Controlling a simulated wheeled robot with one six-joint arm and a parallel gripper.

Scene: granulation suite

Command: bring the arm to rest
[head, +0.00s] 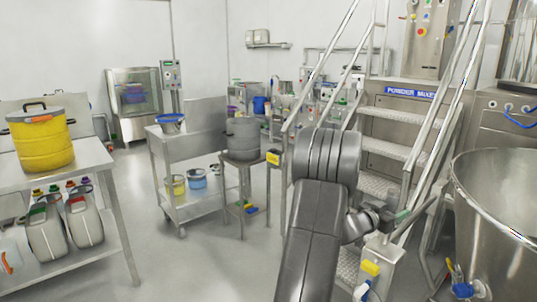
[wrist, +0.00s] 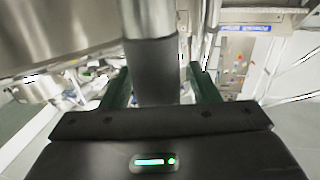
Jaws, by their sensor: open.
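My gripper (wrist: 162,78) is open, with its two green fingers apart in the wrist view. A round post (wrist: 150,65), bright above and dark grey below, shows between the fingers. I cannot tell whether it touches them or stands beyond them. In the head view my dark grey arm (head: 318,215) rises from the bottom edge and bends at a thick joint. Its wrist points right, in front of the stairs, and the gripper (head: 402,215) is small and partly hidden there.
A large steel bowl (head: 500,205) stands close on the right. Metal stairs with handrails (head: 395,147) rise behind the arm. A steel cart (head: 190,148) and a stand with a grey pot (head: 243,138) are left of the arm. A yellow drum (head: 40,140) sits on the left table. Floor between is clear.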

